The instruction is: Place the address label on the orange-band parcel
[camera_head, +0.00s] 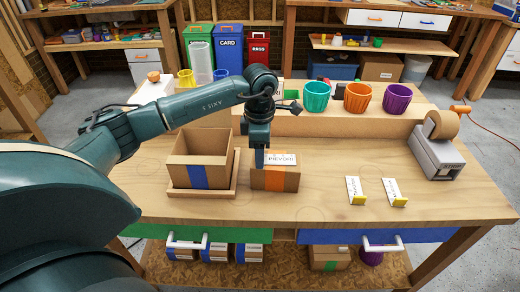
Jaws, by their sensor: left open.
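The orange-band parcel (259,181) is a small brown carton on the bench, with an orange band down its front. A white address label (282,160) with dark lettering lies on its top face. My left gripper (260,163) points down at the label's left end, with its jaws open. From this view I cannot tell whether the fingers touch the label, and they hide part of it. Two more white labels with yellow ends, one on the left (354,188) and one on the right (394,190), lie on the bench. My right gripper is not in view.
An open blue-band carton (182,175) stands in a wooden tray (203,193) left of the parcel. Teal (316,97), orange (357,97) and purple (397,98) pots stand behind. A grey tape dispenser (437,154) stands at right. The bench right of the parcel is mostly clear.

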